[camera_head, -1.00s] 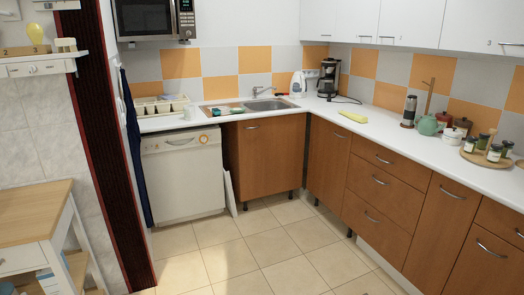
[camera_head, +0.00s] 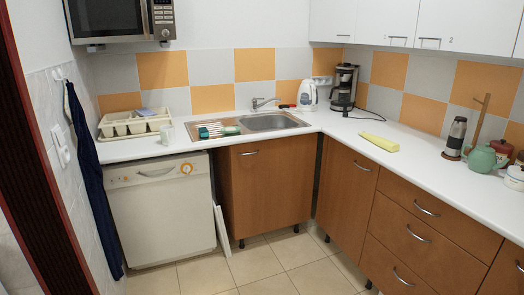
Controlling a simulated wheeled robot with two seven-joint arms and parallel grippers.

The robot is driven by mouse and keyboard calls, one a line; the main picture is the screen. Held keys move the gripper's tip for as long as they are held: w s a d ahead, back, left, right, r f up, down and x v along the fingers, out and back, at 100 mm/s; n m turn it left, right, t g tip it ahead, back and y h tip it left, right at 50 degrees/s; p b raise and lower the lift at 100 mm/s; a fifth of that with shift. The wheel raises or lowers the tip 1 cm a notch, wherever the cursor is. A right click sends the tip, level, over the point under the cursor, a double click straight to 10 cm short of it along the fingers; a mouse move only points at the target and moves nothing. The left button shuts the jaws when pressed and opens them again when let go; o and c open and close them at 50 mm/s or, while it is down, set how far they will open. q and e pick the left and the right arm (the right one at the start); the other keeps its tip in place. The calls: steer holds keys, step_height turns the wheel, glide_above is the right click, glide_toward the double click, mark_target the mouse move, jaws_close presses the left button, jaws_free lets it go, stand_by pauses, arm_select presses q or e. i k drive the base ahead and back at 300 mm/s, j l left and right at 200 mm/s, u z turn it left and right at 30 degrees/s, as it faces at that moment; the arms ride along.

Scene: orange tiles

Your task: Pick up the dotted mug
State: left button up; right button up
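A small pale mug (camera_head: 166,134) stands on the white counter, between the dish rack and the sink. It is too small to tell whether it has dots. No other mug is clearly visible. Neither of my grippers shows in the head view.
A cream dish rack (camera_head: 136,128) is left of the mug, and a steel sink (camera_head: 268,122) is right of it. A white dishwasher (camera_head: 160,212) is below. A kettle (camera_head: 307,96), coffee maker (camera_head: 343,88) and yellow cloth (camera_head: 379,142) are further right. The tiled floor in front is clear.

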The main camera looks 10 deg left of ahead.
mark_target(167, 132)
steer(key=i, duration=0.8)
steer(key=i+l+u, duration=0.15)
steer(key=i, duration=0.6)
steer(key=i+l+u, duration=0.1)
steer(key=i+u, duration=0.2)
steer(key=i, duration=0.15)
steer(key=i+l+u, duration=0.3)
steer(key=i, duration=0.15)
steer(key=i+l+u, duration=0.3)
steer(key=i, duration=0.15)
steer(key=j, duration=0.1)
